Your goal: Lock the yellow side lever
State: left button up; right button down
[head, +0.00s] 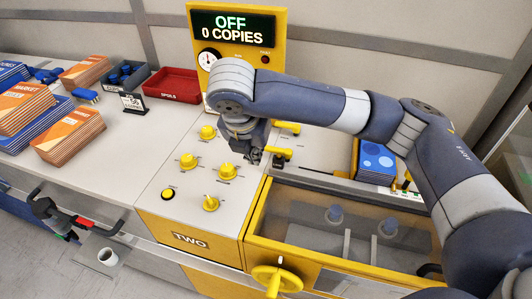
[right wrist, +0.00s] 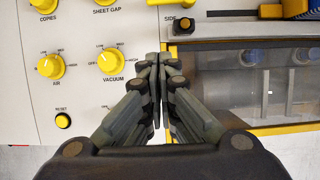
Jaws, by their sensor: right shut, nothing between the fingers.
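The yellow side lever (head: 279,151) lies roughly left to right on the machine's white top, just right of my right gripper in the head view. My right gripper (head: 254,157) is shut and empty. In the right wrist view its fingertips (right wrist: 159,58) are together, nearer the camera side than the lever and apart from it. My left gripper is not in view.
Yellow knobs (head: 188,160) stand left of my right gripper. A second yellow lever (head: 288,126) lies behind the side lever. A clear-topped yellow-framed cover (head: 262,222) is at front right, with a yellow handwheel (head: 276,279) below. The display (head: 232,27) reads "OFF, 0 COPIES".

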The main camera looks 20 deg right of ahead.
jog(key=p+x, duration=0.1)
jog(key=x, duration=0.9)
jog(key=shift+w+d+f+p, duration=0.1)
jog(key=shift+d+p, duration=0.1)
jog(key=shift+p, duration=0.2)
jog(key=shift+w+d+p, duration=0.25)
jog(key=shift+w+d, duration=0.1)
jog(key=shift+w, duration=0.25)
jog(key=shift+w+d+p, duration=0.2)
jog(key=shift+w+d, duration=0.2)
jog(key=shift+w, duration=0.15)
jog(key=shift+w+d, duration=0.3)
jog(key=shift+w, duration=0.1)
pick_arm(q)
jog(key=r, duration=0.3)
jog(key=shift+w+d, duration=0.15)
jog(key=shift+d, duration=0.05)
pick_arm(e)
jog(key=shift+w, duration=0.1)
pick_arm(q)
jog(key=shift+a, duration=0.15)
